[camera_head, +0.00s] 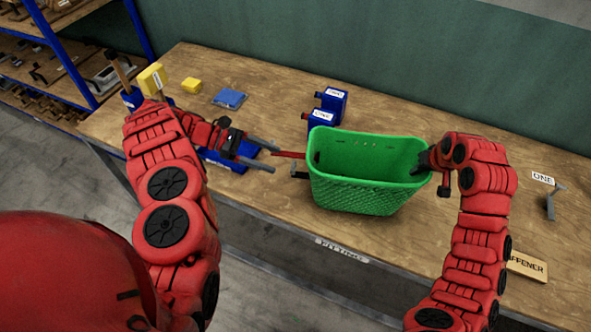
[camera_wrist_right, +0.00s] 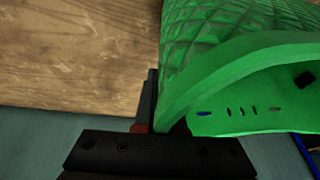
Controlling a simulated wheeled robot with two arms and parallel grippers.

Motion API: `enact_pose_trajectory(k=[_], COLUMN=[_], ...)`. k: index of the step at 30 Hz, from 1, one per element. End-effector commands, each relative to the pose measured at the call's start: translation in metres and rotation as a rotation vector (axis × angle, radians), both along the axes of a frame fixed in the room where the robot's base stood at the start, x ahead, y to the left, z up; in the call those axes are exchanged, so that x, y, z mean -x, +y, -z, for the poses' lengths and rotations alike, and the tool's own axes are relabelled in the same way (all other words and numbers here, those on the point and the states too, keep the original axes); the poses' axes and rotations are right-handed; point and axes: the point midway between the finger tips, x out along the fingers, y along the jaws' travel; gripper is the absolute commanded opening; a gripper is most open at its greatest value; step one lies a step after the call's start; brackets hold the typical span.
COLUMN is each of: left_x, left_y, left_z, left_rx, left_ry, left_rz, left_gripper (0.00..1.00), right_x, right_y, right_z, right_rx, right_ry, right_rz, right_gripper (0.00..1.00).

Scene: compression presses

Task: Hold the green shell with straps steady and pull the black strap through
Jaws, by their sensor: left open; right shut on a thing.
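The green shell (camera_head: 368,185) stands on the workbench, open side up. It also shows in the right wrist view (camera_wrist_right: 235,65), with small slots and a dark square spot on its inner wall. My right gripper (camera_head: 428,165) is shut on the shell's right rim. My left gripper (camera_head: 273,156) is open, left of the shell and apart from it. A thin red piece (camera_head: 290,154) lies between the left fingers and the shell's left end. A small dark piece (camera_head: 299,175) shows beside the shell's lower left; I cannot tell if it is the black strap.
Two blue boxes (camera_head: 333,103) stand behind the shell. A grey bracket (camera_head: 551,203) lies at the right. The bench (camera_head: 270,100) is clear behind the left gripper.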

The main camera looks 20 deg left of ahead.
Motion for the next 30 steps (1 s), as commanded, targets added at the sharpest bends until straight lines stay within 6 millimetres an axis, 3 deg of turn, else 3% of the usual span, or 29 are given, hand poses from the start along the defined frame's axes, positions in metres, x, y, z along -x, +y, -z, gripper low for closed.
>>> enact_pose_trajectory(k=[9,15,27,30], left_x=[-0.004,-0.008,-0.008,-0.008], left_y=[-0.047,-0.064,-0.07,-0.07], left_z=[0.02,0.028,0.031,0.031], left_rx=[-0.001,-0.003,-0.003,-0.003], left_ry=[0.003,0.001,0.001,0.001], left_rz=[0.003,0.002,0.002,0.002], left_gripper=[0.75,0.75,0.75,0.61], right_x=[0.0,0.0,0.0,0.0], right_y=[0.0,0.0,0.0,0.0], right_z=[0.0,0.0,0.0,0.0], right_rx=[-0.001,0.0,0.0,0.0], right_ry=[0.0,0.0,0.0,0.0], right_rz=[0.0,0.0,0.0,0.0], right_gripper=[0.0,0.0,0.0,0.0])
